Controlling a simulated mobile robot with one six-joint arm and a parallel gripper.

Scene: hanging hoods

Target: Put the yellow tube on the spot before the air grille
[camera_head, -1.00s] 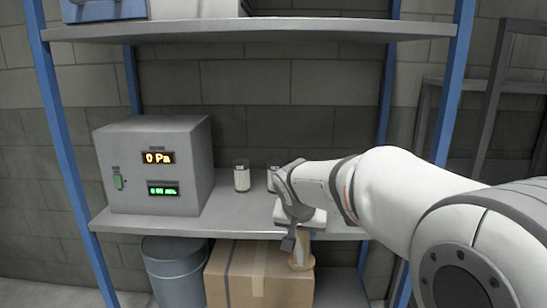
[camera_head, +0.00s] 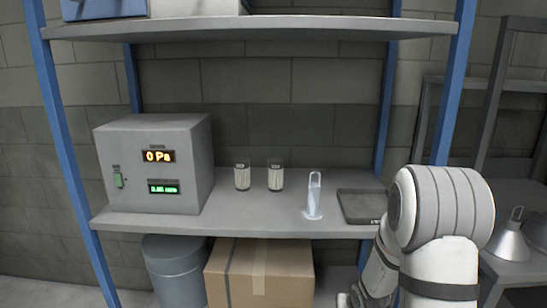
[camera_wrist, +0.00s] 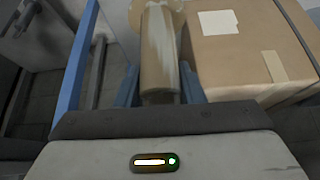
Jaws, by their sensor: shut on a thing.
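My gripper (camera_wrist: 160,92) is shut on the yellow tube (camera_wrist: 158,50), a tan-yellow cylinder with a wider flange at its far end, in the wrist view. The tube is clear of the shelf boards. In the head view my arm is folded low at the right; the fingers and tube are not clearly visible there. A dark flat square panel (camera_head: 362,206) lies on the middle shelf at right; I cannot tell whether it is the air grille. No marked spot can be made out for certain.
On the middle shelf (camera_head: 250,222) stand a grey box with displays (camera_head: 155,165), two labelled jars (camera_head: 242,176) (camera_head: 275,176) and a translucent looped piece (camera_head: 313,195). Below are a bin (camera_head: 177,272) and a carton (camera_head: 260,275). Metal cones (camera_head: 510,240) stand at right.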

